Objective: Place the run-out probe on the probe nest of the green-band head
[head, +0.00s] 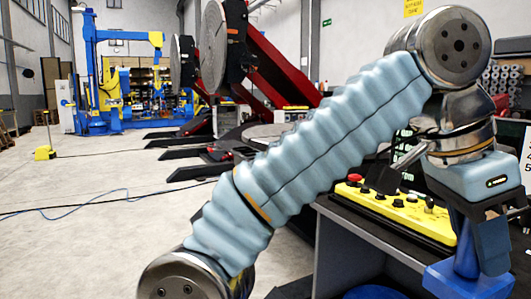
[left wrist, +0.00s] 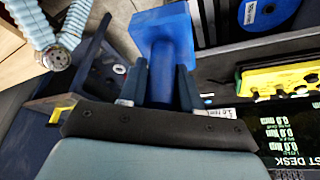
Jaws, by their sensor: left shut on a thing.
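My left gripper (head: 478,250) points down at the right of the head view. Its dark fingers are shut on a blue piece (head: 466,283), a post with a wider block at its lower end. The piece also shows in the left wrist view (left wrist: 163,28), its post between the two fingertips (left wrist: 162,75). It may be the run-out probe; I cannot tell for sure. I see no green band or probe nest that I can make out. My left arm crosses the head view and hides much of the middle. My right gripper is not in view.
A yellow control box (head: 418,218) with a red button lies on the dark desk (head: 375,238), just left of the gripper. A black display (left wrist: 285,130) shows in the left wrist view. Red-armed positioners with dark round plates (head: 212,47) stand farther back. The floor at left is mostly clear.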

